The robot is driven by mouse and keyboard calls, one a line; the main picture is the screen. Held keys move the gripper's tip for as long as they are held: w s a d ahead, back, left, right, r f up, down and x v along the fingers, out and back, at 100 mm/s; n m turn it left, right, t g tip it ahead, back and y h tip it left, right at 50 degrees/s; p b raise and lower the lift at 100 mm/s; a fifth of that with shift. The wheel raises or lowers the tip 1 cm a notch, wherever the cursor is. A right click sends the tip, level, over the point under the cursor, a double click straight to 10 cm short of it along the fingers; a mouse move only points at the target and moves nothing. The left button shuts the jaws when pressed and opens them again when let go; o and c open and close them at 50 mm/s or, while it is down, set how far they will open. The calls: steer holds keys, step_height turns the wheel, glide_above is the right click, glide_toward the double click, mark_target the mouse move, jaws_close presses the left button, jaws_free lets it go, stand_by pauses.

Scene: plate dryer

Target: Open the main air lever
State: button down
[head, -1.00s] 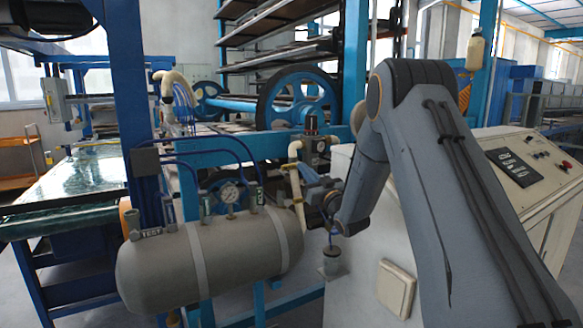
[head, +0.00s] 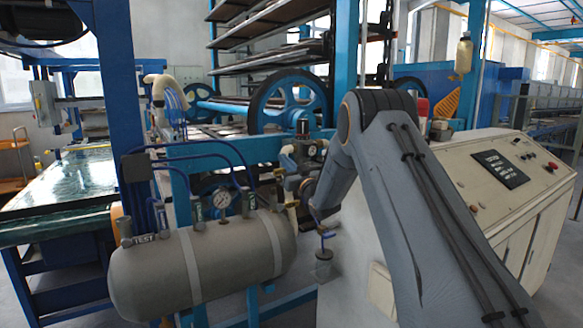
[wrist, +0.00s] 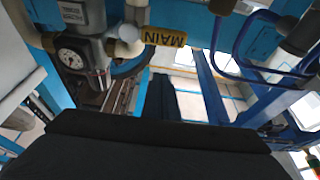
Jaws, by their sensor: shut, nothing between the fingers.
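In the head view the air regulator assembly (head: 303,150) stands behind the tank, partly hidden by my arm. My gripper (wrist: 160,118) fills the bottom of the wrist view as a dark shape. It is shut and empty, apart from the label in the picture. In the head view its tip is small and hard to separate from the fittings.
A grey air tank (head: 235,255) with a gauge (head: 222,198) and blue hoses stands left of my arm. A cream control cabinet (head: 480,185) is at the right. A blue post (head: 118,95) rises at the left. A pressure gauge (wrist: 70,58) is beside the label.

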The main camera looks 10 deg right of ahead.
mark_target(283, 169)
steer(key=shift+w+a+f+p, duration=0.1)
steer(key=shift+w+f+p, duration=0.15)
steer(key=shift+f, duration=0.7)
steer(key=shift+w+a+f+p, duration=0.1)
steer(key=shift+w+f+p, duration=0.15)
steer(key=shift+f, duration=0.65)
